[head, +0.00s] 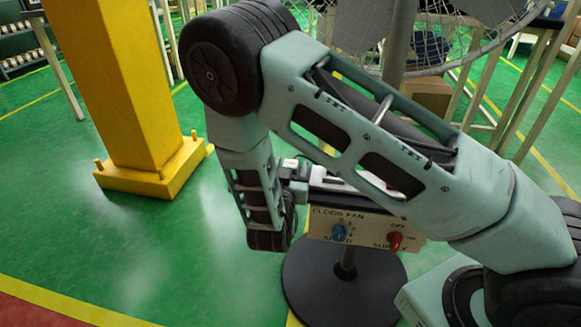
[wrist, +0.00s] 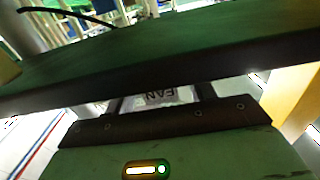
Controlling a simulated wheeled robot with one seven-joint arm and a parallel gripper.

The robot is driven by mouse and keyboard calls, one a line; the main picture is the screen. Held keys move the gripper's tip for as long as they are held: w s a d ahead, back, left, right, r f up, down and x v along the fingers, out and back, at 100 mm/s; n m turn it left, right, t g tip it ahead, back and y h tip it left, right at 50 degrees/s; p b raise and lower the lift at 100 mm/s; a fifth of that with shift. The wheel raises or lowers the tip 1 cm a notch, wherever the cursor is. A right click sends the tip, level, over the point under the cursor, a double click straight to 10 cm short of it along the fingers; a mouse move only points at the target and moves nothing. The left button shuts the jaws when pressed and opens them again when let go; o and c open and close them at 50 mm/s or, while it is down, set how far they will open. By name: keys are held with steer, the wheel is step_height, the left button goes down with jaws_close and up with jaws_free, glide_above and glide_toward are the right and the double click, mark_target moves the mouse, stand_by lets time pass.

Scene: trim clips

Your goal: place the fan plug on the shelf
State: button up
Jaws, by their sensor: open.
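In the head view my forearm and wrist block much of the fan's control box (head: 360,226), which reads FLOOR FAN and has a blue knob (head: 339,232) and a red knob (head: 394,241). A white surface (head: 328,179) shows above the box, partly hidden behind my arm. In the wrist view my gripper (wrist: 161,98) is open, its dark fingers apart. A pale label (wrist: 168,96) reading FAN, upside down, shows between the fingers. I cannot tell whether it is on the plug or the shelf. The plug itself is not clearly visible.
The fan's round black base (head: 340,290) and grey pole (head: 398,40) stand close to my arm, with the wire fan cage (head: 465,30) above. A yellow column (head: 118,85) rises at left. Green floor lies open between the column and the fan base.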

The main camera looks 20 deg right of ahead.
steer(key=shift+r, duration=0.3)
steer(key=p+v, duration=0.2)
steer(key=v, duration=0.9)
steer(key=a+n+g+y, duration=0.2)
steer(key=a+g+y, duration=0.3)
steer(key=a+y, duration=0.55)
steer(key=s+a+r+n+g+y, duration=0.4)
steer(key=s+a+r+n+g, duration=0.1)
steer(key=s+a+r, duration=0.15)
steer(key=s+d+r+n+g+h, duration=0.1)
steer(key=s+d+r+n+g, duration=0.1)
steer(key=s+d, duration=0.4)
steer(key=s+d+r+n+g+h, duration=0.2)
steer(key=s+d+r+n, duration=0.3)
steer(key=s, duration=0.4)
steer(key=shift+d+r+n+g, duration=0.3)
steer(key=shift+d+n, duration=0.1)
steer(key=shift+d, duration=0.1)
